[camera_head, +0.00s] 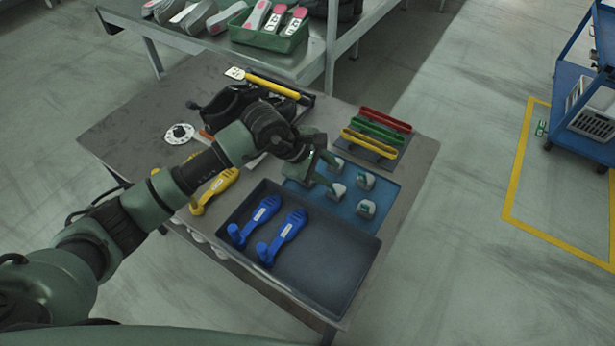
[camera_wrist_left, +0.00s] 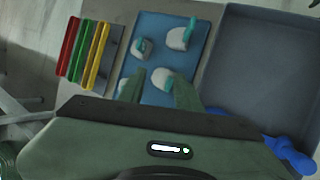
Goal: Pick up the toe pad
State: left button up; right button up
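Several small pale grey toe pads with teal tabs lie on a blue mat (camera_head: 312,193). In the head view one toe pad (camera_head: 365,181) is at the right, one (camera_head: 366,208) nearer the front, and one (camera_head: 337,191) by my fingers. My left gripper (camera_head: 329,173) is over the mat's left part, its fingers pointing down. In the left wrist view the gripper (camera_wrist_left: 160,83) has its fingers apart, with a toe pad (camera_wrist_left: 163,78) showing between and just beyond the tips. Contact cannot be told. Another pad is partly hidden by a finger. My right gripper is out of view.
A dark tray (camera_head: 330,265) with two blue tools (camera_head: 282,237) stands in front of the mat. Red, green and yellow bars (camera_head: 375,130) stand behind it. A black shoe-like item (camera_head: 232,104) and yellow tool (camera_head: 215,190) are left.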

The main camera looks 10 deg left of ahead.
pick_arm(q)
jog(key=w+a+f+y, duration=0.1)
jog(key=w+a+y, duration=0.25)
jog(key=a, duration=0.55)
jog(key=shift+m+y, duration=0.4)
jog(key=shift+y, duration=0.05)
jog(key=x, duration=0.2)
jog(key=p+x, duration=0.1)
jog(key=x, duration=0.1)
jog(key=s+p+x, duration=0.1)
jog(key=x, duration=0.1)
jog(key=shift+d+f, duration=0.25)
jog(key=shift+w+f+p, duration=0.2)
jog(key=shift+f+p, duration=0.1)
jog(key=shift+f, duration=0.35)
grip_shut()
